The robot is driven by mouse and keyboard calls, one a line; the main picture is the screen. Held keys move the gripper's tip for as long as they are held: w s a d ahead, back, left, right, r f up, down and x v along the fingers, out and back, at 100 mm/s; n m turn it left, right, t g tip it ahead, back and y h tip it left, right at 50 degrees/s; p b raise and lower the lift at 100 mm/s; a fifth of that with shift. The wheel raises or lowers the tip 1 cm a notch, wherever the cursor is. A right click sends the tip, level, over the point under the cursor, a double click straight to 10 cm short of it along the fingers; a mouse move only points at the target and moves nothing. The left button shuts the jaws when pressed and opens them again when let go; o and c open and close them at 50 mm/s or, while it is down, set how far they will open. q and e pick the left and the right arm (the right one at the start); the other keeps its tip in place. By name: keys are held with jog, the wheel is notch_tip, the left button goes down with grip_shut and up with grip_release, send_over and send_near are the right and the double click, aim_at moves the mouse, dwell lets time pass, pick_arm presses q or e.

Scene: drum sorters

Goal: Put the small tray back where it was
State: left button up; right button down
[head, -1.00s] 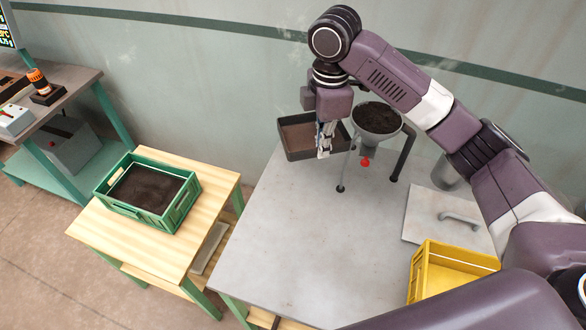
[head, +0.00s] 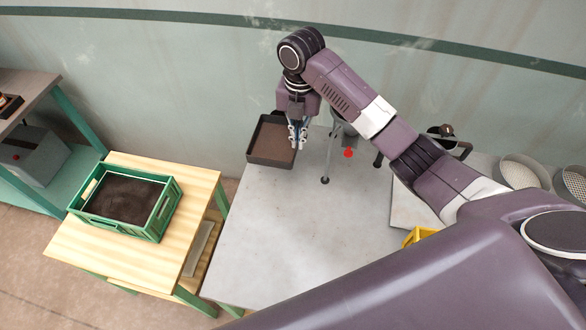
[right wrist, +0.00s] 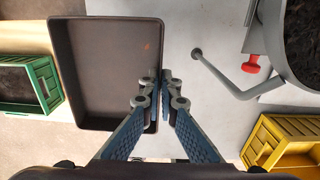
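The small tray (head: 270,142) is dark, shallow and rectangular, at the far left corner of the grey table (head: 262,235). It reaches past the table's left edge and seems held above the top; the gap is hard to judge. My right gripper (head: 297,140) points down at its right side. In the right wrist view, the fingers (right wrist: 161,84) are closed on the right wall of the tray (right wrist: 107,62). The tray looks empty, with a brownish floor. My left gripper is out of view.
A funnel stand with a red knob (head: 348,153) is just right of the tray, partly hidden by my arm. A green crate of dark soil (head: 160,225) sits on a wooden table to the left. A yellow bin (right wrist: 283,143) is at right. The table's middle is clear.

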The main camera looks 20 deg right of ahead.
aim_at(297, 176)
notch_tip(297, 176, down, 13)
jog(key=shift+f+p, duration=0.1)
jog(key=shift+p, duration=0.85)
jog(key=shift+f, duration=0.3)
jog(key=c, duration=2.6)
grip_release()
jog(key=shift+f, duration=0.15)
jog(key=shift+c, duration=0.2)
jog(key=o, duration=0.5)
jog(key=shift+r, duration=0.2)
notch_tip(297, 176, up, 12)
jog(key=shift+b, duration=0.85)
